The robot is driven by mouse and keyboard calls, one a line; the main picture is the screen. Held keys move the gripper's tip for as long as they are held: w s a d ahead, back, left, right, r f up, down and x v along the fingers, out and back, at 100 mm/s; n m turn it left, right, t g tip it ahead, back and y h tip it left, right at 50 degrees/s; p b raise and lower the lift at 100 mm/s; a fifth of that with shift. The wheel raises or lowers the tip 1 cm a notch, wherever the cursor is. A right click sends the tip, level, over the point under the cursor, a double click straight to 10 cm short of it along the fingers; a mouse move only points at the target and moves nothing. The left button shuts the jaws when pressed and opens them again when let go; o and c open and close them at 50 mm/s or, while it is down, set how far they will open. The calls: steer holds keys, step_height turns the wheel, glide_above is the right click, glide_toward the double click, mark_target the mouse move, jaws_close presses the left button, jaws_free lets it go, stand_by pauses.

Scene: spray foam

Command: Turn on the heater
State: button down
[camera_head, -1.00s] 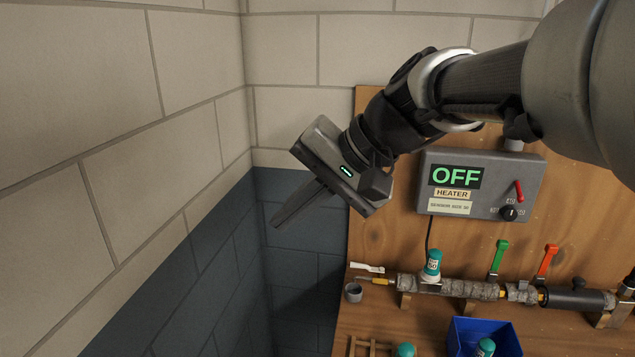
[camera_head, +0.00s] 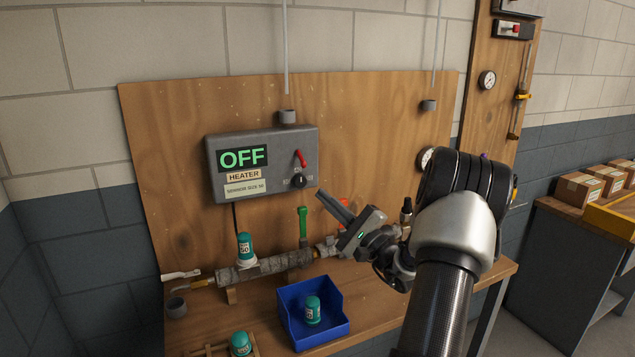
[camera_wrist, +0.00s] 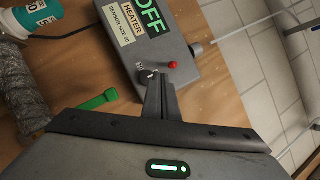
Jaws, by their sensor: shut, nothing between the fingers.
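The grey heater box (camera_head: 284,143) is mounted on the wooden board, with a green OFF display (camera_head: 242,158).
A pipe (camera_head: 285,260) with a green valve handle (camera_head: 303,222) runs below the box. A teal sensor (camera_head: 245,247) stands on the pipe. A blue bin (camera_head: 338,334) holding another teal sensor (camera_head: 313,310) is on the bench. A gauge (camera_head: 487,80) hangs at upper right.

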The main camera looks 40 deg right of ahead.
mark_target(301, 159)
steer(key=s+d+f+m+h, duration=0.2)
steer(key=d+h, duration=0.1)
steer(key=d, duration=0.2)
steer(key=shift+s+t+h, duration=0.3)
steer(key=shift+t, duration=0.1)
steer(key=shift+w, duration=0.1)
steer(key=w+a+r+p, duration=0.1)
steer(key=w+a+r, duration=0.2)
steer(key=w+r, duration=0.3)
steer(key=shift+w+a+p, duration=0.2)
steer(key=shift+w+p, duration=0.1)
steer(key=shift+w, duration=1.25)
steer(key=shift+r, duration=0.2)
steer(key=shift+s+r+g+p, duration=0.15)
steer(key=shift+g+p, duration=0.25)
steer(key=shift+p, duration=0.1)
